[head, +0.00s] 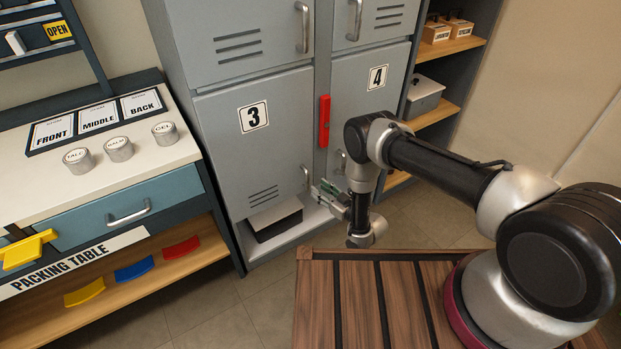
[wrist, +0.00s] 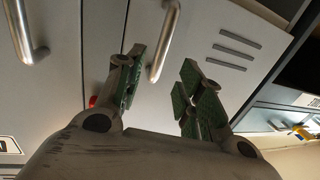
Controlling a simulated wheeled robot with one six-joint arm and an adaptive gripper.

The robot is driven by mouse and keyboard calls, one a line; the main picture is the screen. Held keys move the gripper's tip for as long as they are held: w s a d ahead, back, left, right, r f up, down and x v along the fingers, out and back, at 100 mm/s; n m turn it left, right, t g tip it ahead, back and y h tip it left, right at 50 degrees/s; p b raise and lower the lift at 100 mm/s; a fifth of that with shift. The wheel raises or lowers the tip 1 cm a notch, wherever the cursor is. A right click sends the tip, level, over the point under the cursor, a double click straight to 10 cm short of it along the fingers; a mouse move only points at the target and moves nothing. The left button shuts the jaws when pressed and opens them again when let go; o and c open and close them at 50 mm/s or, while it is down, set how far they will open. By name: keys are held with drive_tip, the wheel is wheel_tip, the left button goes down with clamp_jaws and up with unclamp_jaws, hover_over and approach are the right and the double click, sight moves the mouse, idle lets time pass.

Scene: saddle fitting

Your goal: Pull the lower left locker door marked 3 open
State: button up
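The grey lower left locker door (head: 255,135) has a white plate with a black 3 (head: 253,117) and looks shut. Its upright metal handle (head: 305,178) is at the door's lower right edge. In the wrist view, the handle (wrist: 166,42) appears between the lines of the fingertips, nearer the left one; I cannot tell whether it is touched. My gripper (head: 330,193) is just right of the handle in the head view. In the wrist view, my gripper (wrist: 160,80) has its green-padded fingers apart, with nothing held.
Door 4 (head: 367,100) is to the right, beyond a red bar (head: 324,121). A white-topped box (head: 275,216) sits in the low opening under door 3. The packing table (head: 130,205) stands left. A slatted wooden surface (head: 355,300) lies in front. Floor shows between.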

sight(308, 189)
drive_tip(key=x, duration=0.7)
drive_tip(key=shift+w+a+r, duration=0.25)
drive_tip(key=shift+w, duration=0.05)
clamp_jaws()
